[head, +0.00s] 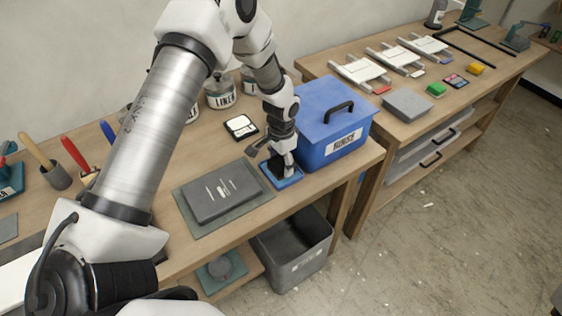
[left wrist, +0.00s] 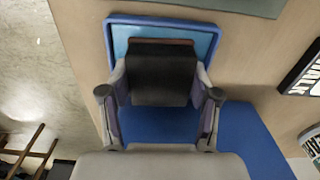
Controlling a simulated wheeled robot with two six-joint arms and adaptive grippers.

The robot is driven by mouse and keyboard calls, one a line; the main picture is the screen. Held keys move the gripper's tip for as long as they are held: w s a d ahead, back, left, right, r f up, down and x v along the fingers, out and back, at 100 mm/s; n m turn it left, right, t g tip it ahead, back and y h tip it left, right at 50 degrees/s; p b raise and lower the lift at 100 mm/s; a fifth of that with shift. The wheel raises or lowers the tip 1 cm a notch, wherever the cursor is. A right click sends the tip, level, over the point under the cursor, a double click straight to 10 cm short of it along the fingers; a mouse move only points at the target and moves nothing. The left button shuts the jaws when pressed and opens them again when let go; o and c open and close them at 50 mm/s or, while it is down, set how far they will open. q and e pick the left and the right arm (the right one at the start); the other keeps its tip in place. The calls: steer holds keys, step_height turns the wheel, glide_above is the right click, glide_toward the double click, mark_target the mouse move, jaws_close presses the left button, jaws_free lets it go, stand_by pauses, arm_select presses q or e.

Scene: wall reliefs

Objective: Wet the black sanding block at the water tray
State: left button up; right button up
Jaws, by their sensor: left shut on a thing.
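My left gripper (head: 283,168) reaches down over the blue water tray (head: 295,181) at the front of the bench. In the left wrist view, my left gripper (left wrist: 160,95) is shut on the black sanding block (left wrist: 162,72). The block covers much of the light blue inside of the water tray (left wrist: 115,22). A thin reddish-brown edge shows along the block's far side. I cannot tell whether the block touches the water. My right gripper is not in view.
A blue lidded box (head: 335,115) stands close to the tray's right. A dark grey slab (head: 222,192) on a mat lies to its left. A small black-and-white item (head: 241,126) and tins (head: 220,92) stand behind. A grey bin (head: 293,250) is below the bench edge.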

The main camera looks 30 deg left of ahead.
mark_target(281, 161)
arm_select(q)
step_height(281, 161, up, 7)
steer(key=p, duration=0.6)
stand_by(0.7)
